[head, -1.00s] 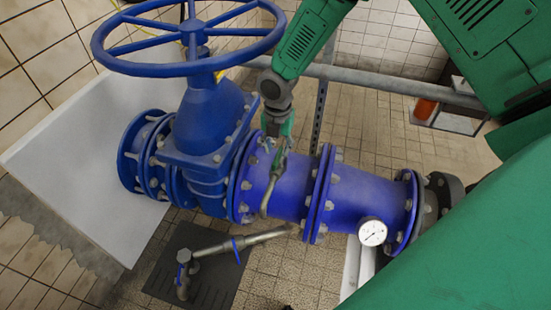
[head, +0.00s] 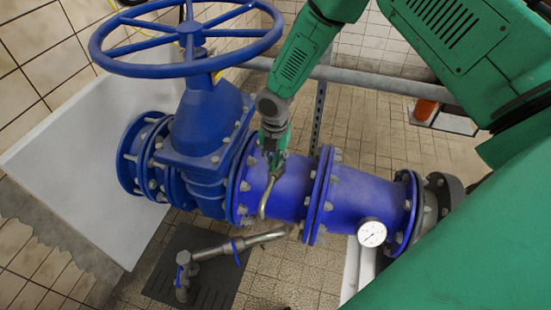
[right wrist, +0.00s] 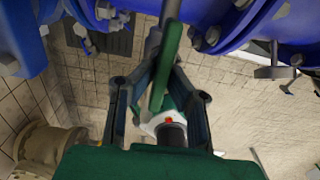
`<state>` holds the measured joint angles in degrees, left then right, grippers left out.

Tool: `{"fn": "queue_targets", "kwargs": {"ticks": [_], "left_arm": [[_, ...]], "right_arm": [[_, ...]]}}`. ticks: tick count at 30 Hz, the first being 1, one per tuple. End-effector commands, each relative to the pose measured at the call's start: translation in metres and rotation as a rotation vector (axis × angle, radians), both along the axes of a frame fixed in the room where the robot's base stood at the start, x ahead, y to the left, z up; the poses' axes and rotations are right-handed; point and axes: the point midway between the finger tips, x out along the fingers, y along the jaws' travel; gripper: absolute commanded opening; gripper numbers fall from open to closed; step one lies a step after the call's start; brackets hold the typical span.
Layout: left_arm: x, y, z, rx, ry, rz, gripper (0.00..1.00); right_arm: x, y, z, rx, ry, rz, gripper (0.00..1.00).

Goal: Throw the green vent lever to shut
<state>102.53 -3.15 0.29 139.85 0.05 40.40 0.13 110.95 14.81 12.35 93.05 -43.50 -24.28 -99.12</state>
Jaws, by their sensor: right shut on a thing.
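My right gripper (head: 276,158) is over the blue pipe, just right of the big valve body, at the top of a thin bent metal vent pipe (head: 268,195). In the right wrist view its two dark fingers (right wrist: 158,92) stand on both sides of the green vent lever (right wrist: 170,55), and the gripper is shut on it. A whitish fitting with a red spot (right wrist: 168,121) shows between the fingers, near the palm. In the head view the gripper hides most of the lever, so I cannot tell its exact angle. My left gripper is not in view.
A large blue handwheel (head: 187,38) tops the gate valve at left. A pressure gauge (head: 371,233) sits on the pipe at right. A grey rail (head: 345,75) runs behind. A floor pipe with a blue-handled tap (head: 237,250) lies below.

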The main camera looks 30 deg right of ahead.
Motion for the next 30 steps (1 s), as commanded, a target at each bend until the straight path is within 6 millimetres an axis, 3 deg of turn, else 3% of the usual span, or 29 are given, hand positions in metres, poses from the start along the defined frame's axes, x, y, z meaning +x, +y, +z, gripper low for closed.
{"fn": "queue_targets", "kwargs": {"ticks": [11, 30], "left_arm": [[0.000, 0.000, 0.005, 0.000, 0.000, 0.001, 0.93], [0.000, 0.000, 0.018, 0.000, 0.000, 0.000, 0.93]], "right_arm": [[0.005, -0.007, 0.001, -0.016, 0.000, -0.120, 0.00], [0.010, -0.006, 0.001, -0.052, 0.044, -0.697, 0.00]]}}
